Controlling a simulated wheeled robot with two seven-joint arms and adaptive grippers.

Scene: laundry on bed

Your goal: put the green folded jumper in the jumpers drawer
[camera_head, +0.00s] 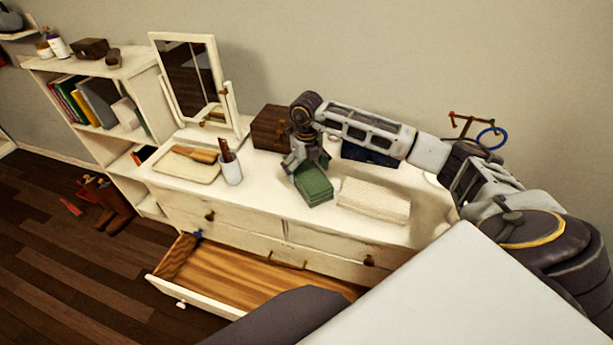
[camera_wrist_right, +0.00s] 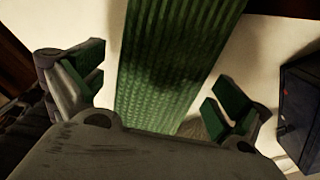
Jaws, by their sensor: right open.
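The green folded jumper (camera_head: 314,187) lies on the white dresser top (camera_head: 270,205), beside a cream ribbed folded item (camera_head: 374,200). My right gripper (camera_head: 308,166) is over the jumper's far end with its fingers pointing down. In the right wrist view the jumper (camera_wrist_right: 175,60) runs between the two open, green-padded fingers (camera_wrist_right: 160,90), with a gap on each side. A lower drawer (camera_head: 240,278) of the dresser is pulled out; the part of its inside that shows is bare wood. I cannot read any label on it. My left gripper is not in view.
A brown wooden box (camera_head: 270,128) and a dark blue box (camera_head: 370,154) stand behind the jumper. A cup with brushes (camera_head: 231,170), a tray (camera_head: 187,164) and a mirror (camera_head: 193,80) stand to the left. My body hides the open drawer's right end.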

